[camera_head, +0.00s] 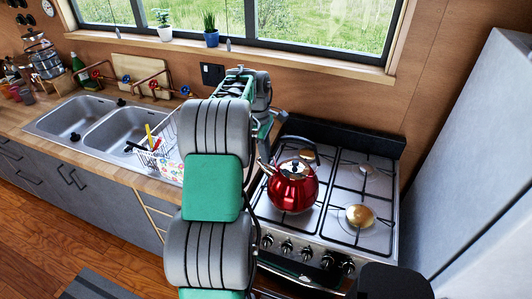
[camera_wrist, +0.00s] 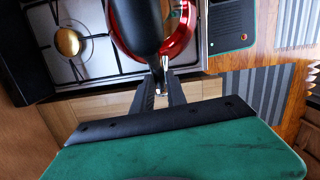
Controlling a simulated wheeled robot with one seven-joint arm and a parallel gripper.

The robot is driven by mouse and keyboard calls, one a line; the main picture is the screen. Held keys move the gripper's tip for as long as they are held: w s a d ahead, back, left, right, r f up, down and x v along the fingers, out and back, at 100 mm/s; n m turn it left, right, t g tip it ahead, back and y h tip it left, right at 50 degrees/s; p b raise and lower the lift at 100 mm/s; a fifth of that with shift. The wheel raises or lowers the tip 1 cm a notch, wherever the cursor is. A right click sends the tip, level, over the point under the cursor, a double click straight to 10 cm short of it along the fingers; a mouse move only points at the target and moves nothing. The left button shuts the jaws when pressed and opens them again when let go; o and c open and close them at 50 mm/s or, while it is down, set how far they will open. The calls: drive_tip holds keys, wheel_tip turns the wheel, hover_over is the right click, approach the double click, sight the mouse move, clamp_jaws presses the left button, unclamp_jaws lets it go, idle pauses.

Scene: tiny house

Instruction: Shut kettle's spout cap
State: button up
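The red kettle (camera_head: 293,188) stands upright on the left side of the stove, with a black handle arched over its lid. In the wrist view the kettle's red body (camera_wrist: 182,42) is partly hidden by the dark handle (camera_wrist: 139,22). My gripper (camera_wrist: 160,78) points at the kettle's edge, its two dark fingers apart with a narrow gap. A small silvery piece (camera_wrist: 164,63), perhaps part of the spout, shows near the fingertips; I cannot tell whether they touch it. In the head view my arm hides much of the gripper, and the spout cap's position is unclear.
The stove (camera_head: 340,232) has raised black grates and a bare brass burner cap (camera_head: 360,215) right of the kettle. A dish rack (camera_head: 160,155) and double sink (camera_head: 112,128) lie to the left. A tall grey cabinet (camera_head: 480,150) stands at the right.

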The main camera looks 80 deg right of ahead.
drive_tip(key=o, duration=0.4)
drive_tip(key=shift+r, duration=0.1)
drive_tip(key=r, duration=0.5)
drive_tip(key=w+r, duration=0.1)
drive_tip(key=r, duration=0.1)
drive_tip(key=shift+d+r, duration=0.1)
drive_tip(key=shift+r, duration=0.2)
